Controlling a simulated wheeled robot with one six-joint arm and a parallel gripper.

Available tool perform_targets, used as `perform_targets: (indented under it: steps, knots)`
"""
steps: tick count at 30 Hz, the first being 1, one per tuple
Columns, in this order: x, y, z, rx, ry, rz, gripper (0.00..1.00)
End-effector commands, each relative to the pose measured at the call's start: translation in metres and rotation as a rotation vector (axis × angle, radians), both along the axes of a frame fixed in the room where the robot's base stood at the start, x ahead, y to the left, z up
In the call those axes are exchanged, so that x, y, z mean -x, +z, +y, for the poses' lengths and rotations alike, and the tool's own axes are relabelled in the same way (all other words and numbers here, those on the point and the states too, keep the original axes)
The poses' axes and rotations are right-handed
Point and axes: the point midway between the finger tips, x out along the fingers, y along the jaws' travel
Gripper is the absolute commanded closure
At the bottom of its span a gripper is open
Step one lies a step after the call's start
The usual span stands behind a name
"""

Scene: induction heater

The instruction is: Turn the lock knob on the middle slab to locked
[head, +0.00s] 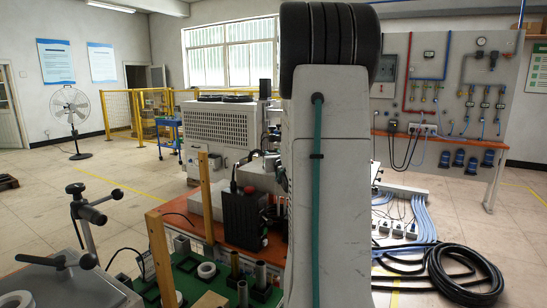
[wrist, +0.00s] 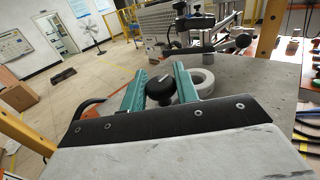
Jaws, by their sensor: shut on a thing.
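In the wrist view my gripper (wrist: 158,87) has two teal fingers, one on each side of a round black knob (wrist: 160,91). The gripper is shut on this knob. A small light mark shows on the knob's top; I cannot tell which setting it marks. The knob sits by the left edge of a grey slab (wrist: 262,88); I cannot tell for certain that it is the middle slab. In the head view my arm hides the gripper and the knob.
A pale ring (wrist: 203,78) lies on the slab just right of the knob, close to the right finger. A black clamp handle (wrist: 243,41) stands beyond. In the head view, wooden posts (head: 162,262) and a green tray (head: 186,273) with metal cylinders stand left of my arm.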

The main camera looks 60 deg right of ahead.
Motion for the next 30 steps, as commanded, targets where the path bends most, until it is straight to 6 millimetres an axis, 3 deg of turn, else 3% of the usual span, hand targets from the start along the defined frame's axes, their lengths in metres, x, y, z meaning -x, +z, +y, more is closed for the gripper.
perform_targets:
  steps: [1, 3, 13, 24, 30]
  knots:
    - [0.000, 0.001, 0.000, 0.002, 0.000, -0.002, 0.61]
    - [0.000, 0.001, 0.000, 0.002, 0.000, -0.002, 0.49]
    - [0.004, 0.001, 0.003, 0.001, 0.000, -0.001, 0.49]
    - [0.048, 0.001, 0.041, 0.003, -0.001, -0.002, 0.49]
    - [0.059, 0.001, 0.050, 0.002, -0.001, -0.002, 0.49]
